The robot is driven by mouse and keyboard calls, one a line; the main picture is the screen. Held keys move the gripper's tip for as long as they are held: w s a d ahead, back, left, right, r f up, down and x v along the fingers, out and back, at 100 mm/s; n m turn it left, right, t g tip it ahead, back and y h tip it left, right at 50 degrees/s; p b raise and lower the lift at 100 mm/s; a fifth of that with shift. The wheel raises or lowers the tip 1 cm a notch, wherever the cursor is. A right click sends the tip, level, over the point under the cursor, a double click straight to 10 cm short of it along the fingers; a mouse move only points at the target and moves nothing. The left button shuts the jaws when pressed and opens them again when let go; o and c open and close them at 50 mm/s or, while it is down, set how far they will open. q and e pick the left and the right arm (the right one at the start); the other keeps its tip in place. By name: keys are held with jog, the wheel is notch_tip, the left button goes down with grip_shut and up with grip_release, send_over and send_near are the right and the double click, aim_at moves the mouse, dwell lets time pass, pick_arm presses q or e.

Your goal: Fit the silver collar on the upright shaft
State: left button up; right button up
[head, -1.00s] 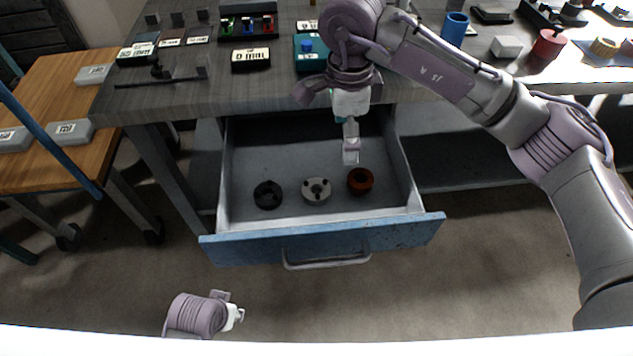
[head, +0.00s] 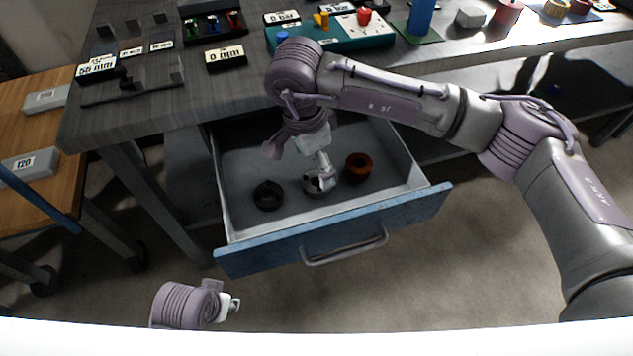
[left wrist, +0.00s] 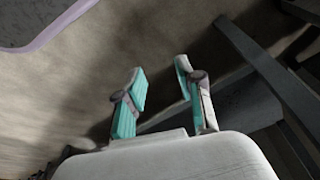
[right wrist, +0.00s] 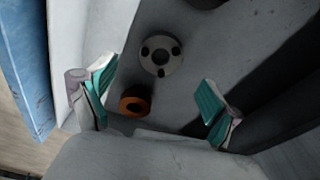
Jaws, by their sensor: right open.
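The silver collar (head: 310,190) lies flat in the open drawer, partly hidden by my right gripper (head: 324,182) in the head view. In the right wrist view the silver collar (right wrist: 150,65) shows a central bore and small dark holes around it. My right gripper (right wrist: 157,84) is open and empty, pointing down over the drawer, with the collar beyond its fingertips. My left gripper (head: 236,305) is low in front of the drawer; in the left wrist view its fingers (left wrist: 160,68) are apart with nothing between them. I cannot pick out the upright shaft with certainty.
A black collar (head: 267,195) and an orange-brown collar (head: 358,167) flank the silver one in the drawer (head: 232,225). The bench (head: 200,88) above holds a teal board (head: 345,44), a blue cylinder (head: 421,17) and label blocks. A wooden table (head: 30,115) stands left.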

aim_at(316, 177)
notch_tip(316, 177, down, 4)
jog(key=shift+w+d+f+b, duration=0.1)
jog(key=shift+d+f+b, duration=0.05)
jog(key=shift+f+b, duration=0.15)
jog(key=shift+f, duration=0.3)
pick_arm(q)
jog(key=shift+v, duration=1.05)
pick_arm(e)
jog(key=shift+w, duration=0.1)
jog(key=c, duration=1.5)
pick_arm(q)
jog(key=shift+w+a, duration=0.15)
jog(key=shift+w, duration=0.05)
pick_arm(e)
jog(key=shift+r, duration=0.1)
